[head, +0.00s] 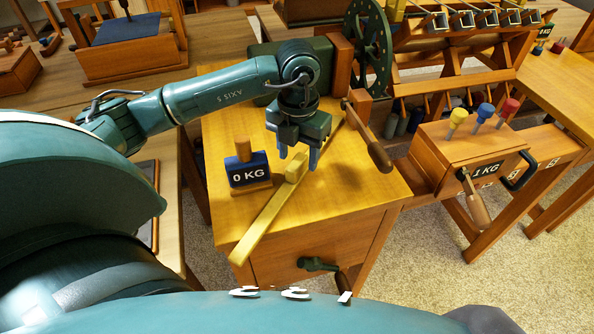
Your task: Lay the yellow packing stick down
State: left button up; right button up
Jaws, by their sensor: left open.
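The yellow packing stick (262,226) is a long flat strip with a raised block (296,167) near its middle. It appears to lie diagonally across the yellowish wooden cabinet top (371,205), its near end at the front left edge. My left gripper (299,158) points down over the middle of the stick, fingers apart, close to the raised block. The fingers do not appear closed on it. The stick's far part is partly hidden behind the gripper. My right gripper is not in view.
A dark blue "0 KG" block (248,170) stands left of the stick. A brown handle (377,152) reaches over the cabinet's right side. A "1 KG" wooden box (458,159) with coloured pegs is at right. The cabinet's front right top is clear.

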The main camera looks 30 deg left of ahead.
aim_at(297, 161)
pick_arm(q)
jog(key=shift+s+a+f, duration=0.1)
jog(key=shift+f, duration=1.75)
grip_shut()
jog(key=shift+r, duration=0.1)
